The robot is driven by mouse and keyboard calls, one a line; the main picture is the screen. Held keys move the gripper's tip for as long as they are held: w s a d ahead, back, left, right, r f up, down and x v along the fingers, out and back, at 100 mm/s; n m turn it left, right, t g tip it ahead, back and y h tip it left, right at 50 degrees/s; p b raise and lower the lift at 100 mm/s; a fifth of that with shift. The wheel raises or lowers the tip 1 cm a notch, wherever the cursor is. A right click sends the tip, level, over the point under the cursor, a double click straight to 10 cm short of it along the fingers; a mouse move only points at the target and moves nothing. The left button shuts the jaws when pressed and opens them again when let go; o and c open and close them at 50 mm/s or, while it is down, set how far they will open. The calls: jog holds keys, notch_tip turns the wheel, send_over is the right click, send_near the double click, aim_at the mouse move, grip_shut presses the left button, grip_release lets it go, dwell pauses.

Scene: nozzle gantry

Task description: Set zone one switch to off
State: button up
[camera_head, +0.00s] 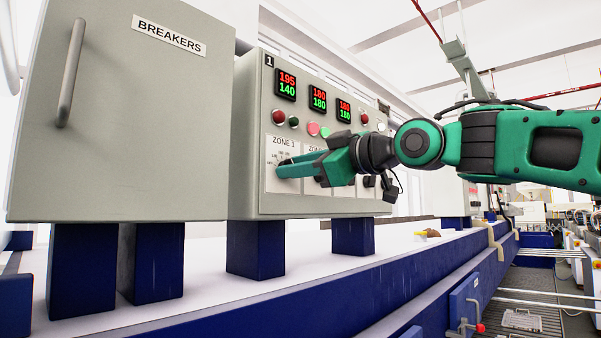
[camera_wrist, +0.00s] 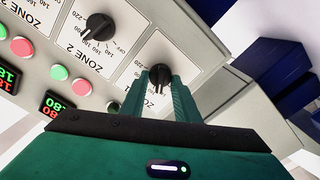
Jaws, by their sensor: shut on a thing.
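The zone one switch is a black rotary knob (camera_wrist: 158,68) on a white dial plate, marked ZONE 1 (camera_head: 283,141) in the head view. In the wrist view the knob sits between the two green fingertips of my gripper (camera_wrist: 162,80). My gripper (camera_head: 284,168) reaches the plate from the right and is shut on the knob. The fingers hide most of the knob in the head view. The dial's small numbers are partly covered, so I cannot tell its exact setting.
The zone 2 knob (camera_wrist: 100,26) is close beside my fingers. Red and green buttons (camera_wrist: 22,46) and lit displays (camera_head: 286,84) are above the dials. A grey breaker cabinet (camera_head: 140,110) with a long handle (camera_head: 72,72) stands at left. Blue posts (camera_head: 255,249) support the boxes.

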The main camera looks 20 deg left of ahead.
jog(key=shift+w+f+n, duration=0.1)
jog(key=shift+f+n, duration=0.15)
jog(key=shift+n, duration=1.8)
jog(key=shift+w+f+n, duration=0.1)
jog(key=shift+f+n, duration=0.1)
jog(key=shift+n, duration=1.85)
jog(key=o, duration=1)
jog(key=shift+s+r, duration=0.15)
jog(key=shift+d, duration=0.15)
